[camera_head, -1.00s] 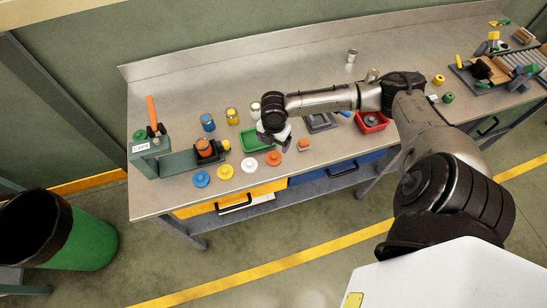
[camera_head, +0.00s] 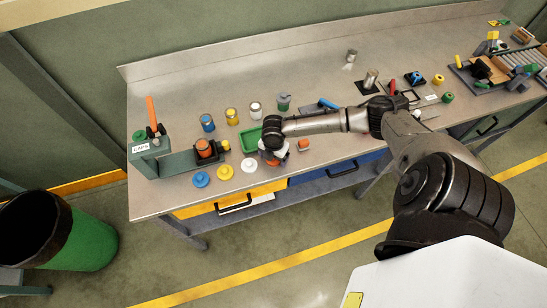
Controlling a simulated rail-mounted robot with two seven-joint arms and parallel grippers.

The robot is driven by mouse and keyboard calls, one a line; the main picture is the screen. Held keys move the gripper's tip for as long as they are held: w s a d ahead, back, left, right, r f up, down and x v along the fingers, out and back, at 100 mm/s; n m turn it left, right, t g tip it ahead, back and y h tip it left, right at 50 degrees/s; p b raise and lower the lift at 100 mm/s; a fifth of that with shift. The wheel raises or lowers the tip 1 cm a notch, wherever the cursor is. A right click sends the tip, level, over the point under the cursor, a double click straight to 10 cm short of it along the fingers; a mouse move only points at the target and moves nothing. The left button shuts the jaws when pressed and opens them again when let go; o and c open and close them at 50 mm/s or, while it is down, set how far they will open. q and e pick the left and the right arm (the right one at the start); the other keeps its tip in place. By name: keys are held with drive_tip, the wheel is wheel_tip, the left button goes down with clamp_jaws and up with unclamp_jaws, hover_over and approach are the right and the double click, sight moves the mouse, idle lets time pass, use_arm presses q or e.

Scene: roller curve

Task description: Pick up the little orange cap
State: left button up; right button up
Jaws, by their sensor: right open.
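The little orange cap (camera_head: 273,162) is at the right end of a row of flat round caps near the bench's front edge. My right gripper (camera_head: 275,157) is directly over it and hides most of it; only a bit of orange shows below the fingers. The gripper is open and points down. I cannot tell whether the fingers touch the cap. My left gripper is not in view.
White (camera_head: 249,166), yellow (camera_head: 224,172) and blue (camera_head: 201,179) caps lie to the left. A green tray (camera_head: 249,141) is just behind. A small orange piece (camera_head: 304,145) lies to the right. Jars (camera_head: 231,116) stand at the back.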

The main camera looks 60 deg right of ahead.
drive_tip(key=c, duration=0.8)
drive_tip(key=shift+r, duration=0.1)
